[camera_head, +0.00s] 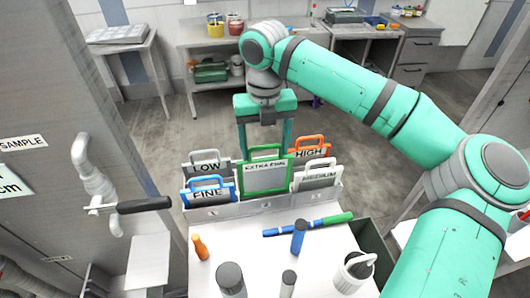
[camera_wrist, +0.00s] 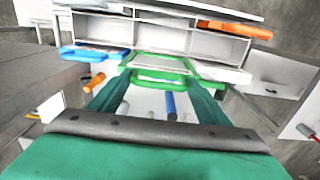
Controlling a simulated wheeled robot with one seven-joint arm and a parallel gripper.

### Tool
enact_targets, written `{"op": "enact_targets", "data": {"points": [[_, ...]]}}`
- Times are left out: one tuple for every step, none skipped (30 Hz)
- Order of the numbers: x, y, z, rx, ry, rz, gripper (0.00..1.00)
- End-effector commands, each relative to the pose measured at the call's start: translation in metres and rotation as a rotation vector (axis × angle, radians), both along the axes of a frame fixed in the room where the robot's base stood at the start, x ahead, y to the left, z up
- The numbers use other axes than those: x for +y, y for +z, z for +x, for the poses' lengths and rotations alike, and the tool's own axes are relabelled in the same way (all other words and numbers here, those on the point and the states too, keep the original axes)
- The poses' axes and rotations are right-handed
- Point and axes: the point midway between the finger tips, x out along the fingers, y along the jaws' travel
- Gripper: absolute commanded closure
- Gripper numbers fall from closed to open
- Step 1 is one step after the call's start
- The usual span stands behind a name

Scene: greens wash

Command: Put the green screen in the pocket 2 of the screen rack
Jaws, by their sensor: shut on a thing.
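The green screen (camera_head: 265,178), labelled EXTRA FINE, stands upright at the middle of the screen rack (camera_head: 262,207). My gripper (camera_head: 265,147) is shut on it near its top handle, from above. In the wrist view the green screen (camera_wrist: 160,67) lies between my two fingers, with the rack (camera_wrist: 190,40) close beyond. The screen's lower edge is near the rack's front wall; I cannot tell whether it is inside a pocket. The blue FINE screen (camera_head: 208,192) is to its left and the white MEDIUM screen (camera_head: 317,178) to its right. Pocket numbers are not readable.
The grey LOW screen (camera_head: 207,163) and orange HIGH screen (camera_head: 311,152) stand in the rear row. A blue and green tool (camera_head: 309,224), an orange-topped bottle (camera_head: 200,246) and several cylinders are on the white worktop (camera_head: 260,255). A black-handled lever (camera_head: 143,205) juts out at left.

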Motion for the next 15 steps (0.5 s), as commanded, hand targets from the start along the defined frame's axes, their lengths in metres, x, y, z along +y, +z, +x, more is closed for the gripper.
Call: {"op": "enact_targets", "data": {"points": [[-0.001,-0.007,0.000,0.001,0.000,-0.003,0.58],[0.000,-0.011,0.000,0.001,0.000,-0.002,0.58],[-0.001,-0.016,0.000,0.001,0.000,-0.002,0.58],[-0.001,-0.018,0.000,0.001,0.000,-0.002,0.58],[0.000,-0.020,0.000,0.000,0.000,-0.001,0.58],[0.000,-0.021,0.000,-0.001,0.000,0.000,0.58],[0.000,-0.021,0.000,-0.001,0.000,0.000,0.58],[0.000,-0.020,0.000,-0.001,0.000,0.000,0.58],[0.000,-0.020,0.000,-0.001,0.000,0.000,0.58],[0.000,-0.020,0.000,0.000,0.000,0.000,0.58],[0.000,-0.020,0.000,0.000,0.000,0.000,0.58],[0.000,-0.021,0.000,0.000,0.000,0.000,0.58],[0.000,-0.021,0.000,0.000,0.000,0.000,0.58],[0.000,-0.022,0.000,0.001,0.000,0.001,0.58],[0.000,-0.023,0.000,0.001,0.000,0.001,0.58]]}}
